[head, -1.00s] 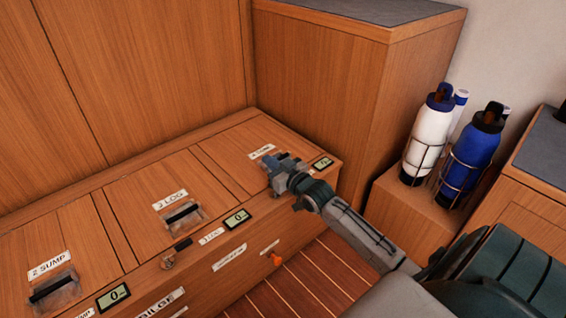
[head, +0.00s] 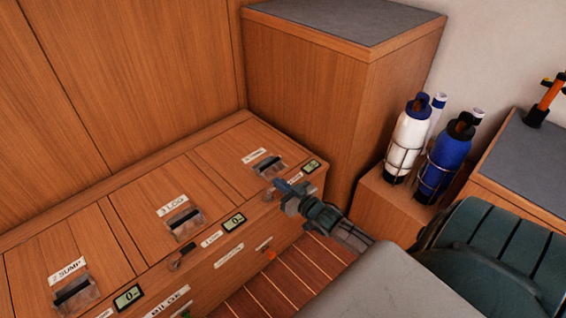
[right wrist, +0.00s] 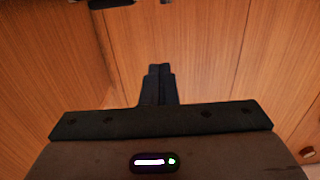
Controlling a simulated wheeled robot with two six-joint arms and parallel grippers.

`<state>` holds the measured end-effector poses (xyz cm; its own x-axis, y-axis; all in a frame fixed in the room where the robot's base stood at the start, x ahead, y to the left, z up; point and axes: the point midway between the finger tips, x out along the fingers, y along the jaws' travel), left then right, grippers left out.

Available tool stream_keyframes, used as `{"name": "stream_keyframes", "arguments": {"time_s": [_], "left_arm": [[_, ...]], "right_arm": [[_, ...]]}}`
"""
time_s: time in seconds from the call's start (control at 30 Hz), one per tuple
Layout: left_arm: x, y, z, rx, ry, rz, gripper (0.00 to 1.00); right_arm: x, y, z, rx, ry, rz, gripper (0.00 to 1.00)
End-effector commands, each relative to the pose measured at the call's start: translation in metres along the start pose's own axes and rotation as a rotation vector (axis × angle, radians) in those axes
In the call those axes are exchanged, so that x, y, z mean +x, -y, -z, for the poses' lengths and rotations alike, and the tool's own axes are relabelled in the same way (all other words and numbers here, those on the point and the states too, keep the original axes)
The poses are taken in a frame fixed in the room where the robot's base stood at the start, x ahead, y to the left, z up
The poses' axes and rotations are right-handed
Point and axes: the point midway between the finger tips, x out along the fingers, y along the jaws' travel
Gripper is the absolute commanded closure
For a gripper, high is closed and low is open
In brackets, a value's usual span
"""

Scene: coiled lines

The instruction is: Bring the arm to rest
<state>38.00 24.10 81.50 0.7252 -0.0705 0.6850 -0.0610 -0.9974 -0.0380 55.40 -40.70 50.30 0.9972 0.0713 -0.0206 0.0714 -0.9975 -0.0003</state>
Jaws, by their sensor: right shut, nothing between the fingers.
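My right gripper (head: 279,186) is in the head view, in front of the right end of the wooden bench locker (head: 150,205). It is shut and empty, and it lies below the rightmost clear-covered black switch (head: 270,165). In the right wrist view its dark fingers (right wrist: 158,85) are together, with wood panelling beyond them. I cannot tell whether the gripper touches the bench. My right arm reaches in from the lower right. My left gripper is not in view.
More covered switches, labelled "3 LOG" (head: 185,218) and "2 SUMP" (head: 75,292), line the bench top. Small displays (head: 234,221) sit along its edge. A tall wooden cabinet (head: 310,90) stands behind. White (head: 406,140) and blue (head: 446,158) bottles stand in wire holders at right.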

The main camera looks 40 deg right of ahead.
Motion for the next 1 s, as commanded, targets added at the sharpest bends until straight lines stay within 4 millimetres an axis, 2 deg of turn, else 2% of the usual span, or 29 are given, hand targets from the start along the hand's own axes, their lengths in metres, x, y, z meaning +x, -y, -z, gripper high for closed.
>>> {"name": "stream_keyframes", "arguments": {"time_s": [0.13, 0.3, 0.57, 0.67, 0.77, 0.9, 1.0], "left_arm": [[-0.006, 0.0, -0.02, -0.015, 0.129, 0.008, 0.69], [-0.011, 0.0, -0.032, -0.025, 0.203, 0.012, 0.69], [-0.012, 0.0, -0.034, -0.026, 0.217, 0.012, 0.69], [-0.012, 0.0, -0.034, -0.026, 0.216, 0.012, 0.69], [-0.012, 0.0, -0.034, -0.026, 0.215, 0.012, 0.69], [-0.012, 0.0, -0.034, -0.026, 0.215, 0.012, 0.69], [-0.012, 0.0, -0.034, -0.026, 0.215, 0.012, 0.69]], "right_arm": [[-0.007, 0.0, -0.002, 0.0, 0.002, -0.001, 1.0], [-0.01, 0.0, -0.003, 0.0, 0.0, -0.001, 1.0], [-0.011, 0.0, -0.004, 0.0, -0.001, -0.001, 1.0], [-0.013, 0.013, 0.004, 0.003, -0.02, 0.009, 1.0], [-0.023, 0.046, 0.028, 0.011, -0.075, 0.035, 1.0], [-0.05, 0.107, 0.092, 0.018, -0.211, 0.068, 1.0], [-0.07, 0.133, 0.134, 0.016, -0.294, 0.07, 1.0]]}}
